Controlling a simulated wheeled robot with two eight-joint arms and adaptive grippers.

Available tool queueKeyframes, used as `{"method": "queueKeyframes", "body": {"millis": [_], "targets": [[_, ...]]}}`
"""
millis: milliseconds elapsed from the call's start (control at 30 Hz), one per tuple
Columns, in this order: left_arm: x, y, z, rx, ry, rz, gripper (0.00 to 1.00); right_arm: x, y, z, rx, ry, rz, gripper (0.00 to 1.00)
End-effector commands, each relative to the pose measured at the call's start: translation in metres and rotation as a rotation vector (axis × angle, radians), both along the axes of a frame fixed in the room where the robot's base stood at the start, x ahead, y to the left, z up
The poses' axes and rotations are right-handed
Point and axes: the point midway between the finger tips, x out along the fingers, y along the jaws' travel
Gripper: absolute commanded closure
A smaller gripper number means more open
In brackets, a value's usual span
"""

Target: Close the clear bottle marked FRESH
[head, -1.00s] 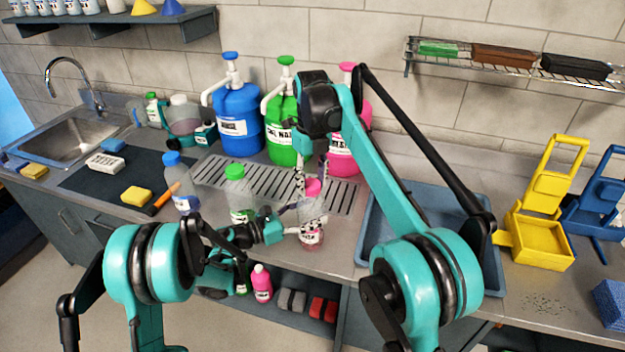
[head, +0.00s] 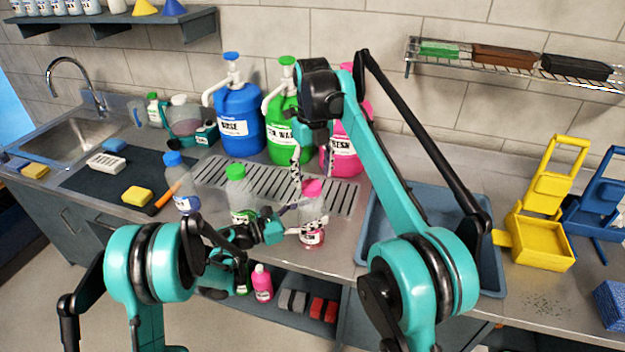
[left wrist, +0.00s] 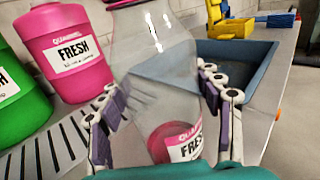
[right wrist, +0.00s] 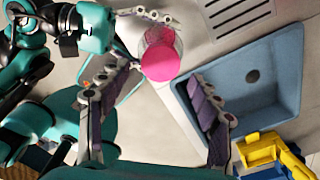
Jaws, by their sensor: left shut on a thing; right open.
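The clear bottle (head: 312,212) stands upright at the counter's front, with a little pink liquid low inside. Its FRESH label (left wrist: 186,146) shows in the left wrist view. The pink cap (head: 313,187) sits on its top; I cannot tell how tightly. My left gripper (head: 305,218) is shut around the bottle's body from the left. My right gripper (head: 308,165) is open above the cap and apart from it. In the right wrist view the cap (right wrist: 161,63) shows beyond the spread fingers.
Big blue (head: 238,120), green (head: 283,145) and pink (head: 343,158) pump jugs stand behind a drain grate. A green-capped bottle (head: 236,172) and a blue-capped bottle (head: 173,158) stand to the left. A blue tray (head: 480,215) lies to the right.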

Motion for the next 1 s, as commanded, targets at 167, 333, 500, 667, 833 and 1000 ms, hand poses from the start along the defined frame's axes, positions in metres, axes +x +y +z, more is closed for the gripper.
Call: {"method": "queueKeyframes", "body": {"millis": [167,333,500,667,833,1000], "targets": [[0.000,0.000,0.000,0.000,0.000,0.000,1.00,0.000,0.000,0.017,0.000,0.000,0.000,0.37],[0.000,0.000,0.000,0.000,0.000,0.000,1.00,0.000,0.000,0.019,0.000,0.000,0.000,0.37],[0.000,0.000,0.000,0.000,0.000,0.000,1.00,0.000,0.000,0.019,0.000,0.000,0.004,0.40],[0.000,0.000,0.000,0.000,0.000,0.001,1.00,0.000,0.000,0.020,0.000,0.000,0.110,0.40],[0.000,0.000,0.000,0.000,0.000,0.001,1.00,0.001,0.001,0.024,0.001,0.001,0.438,0.40],[0.000,0.000,0.000,0.000,0.000,0.001,1.00,0.003,0.001,0.028,0.002,0.001,0.864,0.40]]}}
